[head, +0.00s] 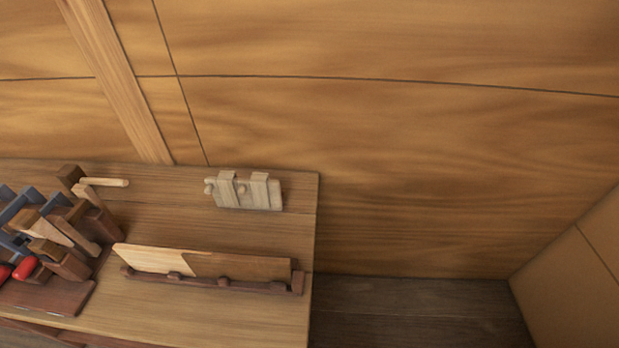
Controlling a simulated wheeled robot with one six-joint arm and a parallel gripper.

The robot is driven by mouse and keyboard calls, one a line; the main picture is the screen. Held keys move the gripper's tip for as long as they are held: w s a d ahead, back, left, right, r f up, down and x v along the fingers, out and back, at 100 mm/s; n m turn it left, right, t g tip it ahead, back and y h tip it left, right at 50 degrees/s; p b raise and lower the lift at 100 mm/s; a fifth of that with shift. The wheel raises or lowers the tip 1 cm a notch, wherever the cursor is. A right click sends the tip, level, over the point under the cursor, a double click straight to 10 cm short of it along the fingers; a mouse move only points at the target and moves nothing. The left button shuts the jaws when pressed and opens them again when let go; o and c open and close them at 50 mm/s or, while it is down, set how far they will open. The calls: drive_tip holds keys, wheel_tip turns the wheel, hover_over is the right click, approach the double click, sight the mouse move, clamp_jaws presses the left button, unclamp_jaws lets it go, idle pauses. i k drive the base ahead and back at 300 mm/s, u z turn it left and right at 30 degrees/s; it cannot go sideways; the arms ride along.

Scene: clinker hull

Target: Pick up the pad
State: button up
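No thing in the head view is plainly a pad, and I cannot tell which piece it is. A pale greyish wooden piece (262,197) with two raised blocks and small rounded knobs sits near the back right of the wooden bench top (200,318). In front of it, a flat two-tone wooden board (240,267) stands on its long edge in a dark brown rack (215,285) with short pegs. My gripper is not in view.
A crowded cluster of wooden blocks (75,235), blue-grey clamp-like parts (22,205) and red rounded ends (25,267) fills the bench's left side. A plank wall (400,170) with a slanted rib (115,80) rises behind. Dark flooring (415,315) lies right of the bench.

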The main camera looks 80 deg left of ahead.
sight(257, 184)
drive_tip(key=i, duration=0.25)
drive_tip(key=u, duration=1.7)
drive_tip(key=i, duration=1.8)
drive_tip(key=u, duration=3.5)
drive_tip(key=k, duration=0.2)
drive_tip(key=z, duration=0.05)
drive_tip(key=i, duration=0.55)
drive_tip(key=u, duration=0.05)
